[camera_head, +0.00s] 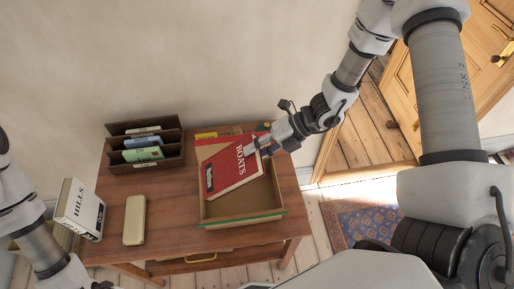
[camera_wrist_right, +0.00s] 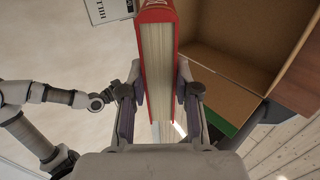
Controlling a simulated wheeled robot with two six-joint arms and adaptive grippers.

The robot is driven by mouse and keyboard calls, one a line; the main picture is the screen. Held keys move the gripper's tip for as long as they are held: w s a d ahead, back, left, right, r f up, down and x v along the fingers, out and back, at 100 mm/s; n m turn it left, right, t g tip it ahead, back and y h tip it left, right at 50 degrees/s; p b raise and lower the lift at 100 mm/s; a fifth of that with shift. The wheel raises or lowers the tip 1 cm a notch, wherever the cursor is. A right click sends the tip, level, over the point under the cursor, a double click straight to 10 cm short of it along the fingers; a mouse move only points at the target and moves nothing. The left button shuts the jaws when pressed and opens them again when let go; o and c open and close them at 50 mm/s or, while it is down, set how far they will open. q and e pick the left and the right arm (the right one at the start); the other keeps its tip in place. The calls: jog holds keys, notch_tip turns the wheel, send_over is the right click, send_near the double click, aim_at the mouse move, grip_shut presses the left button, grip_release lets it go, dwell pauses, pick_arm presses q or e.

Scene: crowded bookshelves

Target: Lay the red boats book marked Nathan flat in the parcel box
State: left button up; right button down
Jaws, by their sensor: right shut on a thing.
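The red book (camera_head: 233,167) has the title BOATS and a dark label reading Nathan on its cover. My right gripper (camera_head: 264,146) is shut on its edge and holds it tilted over the parcel box. In the right wrist view the book (camera_wrist_right: 157,60) stands between both fingers of the right gripper (camera_wrist_right: 158,100), with its page edges facing the camera. The open cardboard parcel box (camera_head: 268,196) has a green front edge and lies partly hidden under the book. It also shows in the right wrist view (camera_wrist_right: 225,85). My left gripper (camera_wrist_right: 103,101) is small there, apart from the book.
A wooden desk (camera_head: 178,210) carries the box. A dark letter rack (camera_head: 145,145) with cards stands at the back left. A pale case (camera_head: 134,220) lies in front of it. A white HILLS book (camera_head: 80,209) stands at the left. A yellow item (camera_head: 206,135) lies behind the box.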

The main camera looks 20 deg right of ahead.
notch_tip(320, 180, down, 13)
jog(key=b, duration=1)
jog(key=shift+r, duration=0.2)
jog(key=c, duration=0.8)
grip_release()
jog(key=shift+o, duration=0.2)
jog(key=a+r+p+v, duration=0.1)
jog(key=p+v, duration=0.9)
jog(key=p, duration=0.2)
jog(key=shift+d+r, duration=0.15)
jog(key=shift+r, duration=0.05)
